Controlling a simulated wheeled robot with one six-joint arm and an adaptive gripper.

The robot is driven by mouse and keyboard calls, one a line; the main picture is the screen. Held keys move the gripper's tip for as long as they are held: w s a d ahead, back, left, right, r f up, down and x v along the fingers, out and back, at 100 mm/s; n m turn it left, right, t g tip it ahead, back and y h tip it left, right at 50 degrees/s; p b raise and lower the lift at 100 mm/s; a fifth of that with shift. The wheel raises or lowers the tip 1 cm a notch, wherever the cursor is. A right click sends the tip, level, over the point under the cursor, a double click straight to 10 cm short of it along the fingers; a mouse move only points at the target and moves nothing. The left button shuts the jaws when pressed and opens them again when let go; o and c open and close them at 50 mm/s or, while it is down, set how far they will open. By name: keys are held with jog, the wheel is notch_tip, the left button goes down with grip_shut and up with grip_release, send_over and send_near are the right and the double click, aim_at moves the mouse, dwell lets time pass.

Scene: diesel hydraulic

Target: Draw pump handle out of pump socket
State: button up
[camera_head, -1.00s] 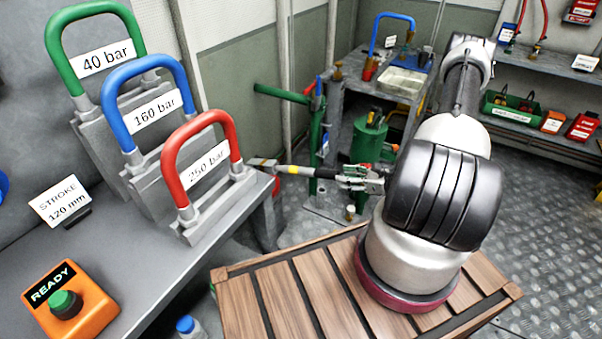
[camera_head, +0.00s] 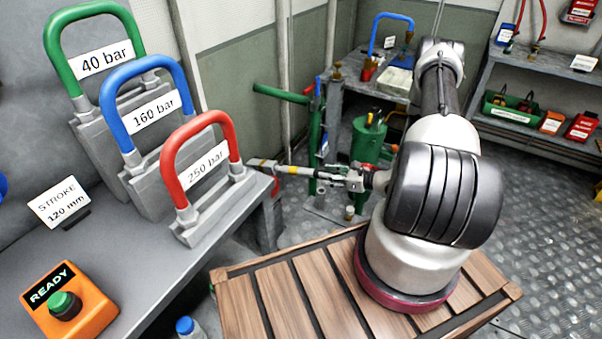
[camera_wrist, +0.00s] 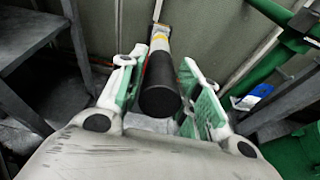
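The pump handle (camera_head: 305,171) is a slim bar with a black end, a grey shaft and a yellow band. It lies nearly level, its far end close to the bench corner by the red frame. In the wrist view the black grip (camera_wrist: 160,92) points toward my palm. My gripper (camera_wrist: 162,60) has its fingers on both sides of the grip, with narrow gaps visible, so it looks open around it. My gripper in the head view (camera_head: 352,179) is at the handle's right end. I cannot clearly make out the pump socket or how the handle sits in it.
A bench (camera_head: 120,262) at left holds green, blue and red frames marked 40, 160 and 250 bar. A green post (camera_head: 314,150) and a green canister (camera_head: 368,140) stand close behind the handle. A slatted wooden platform (camera_head: 300,285) lies in front.

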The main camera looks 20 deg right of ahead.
grip_shut()
jog(key=v, duration=1)
dwell(2.0)
jog(key=shift+r, duration=0.15)
jog(key=shift+v, duration=1.95)
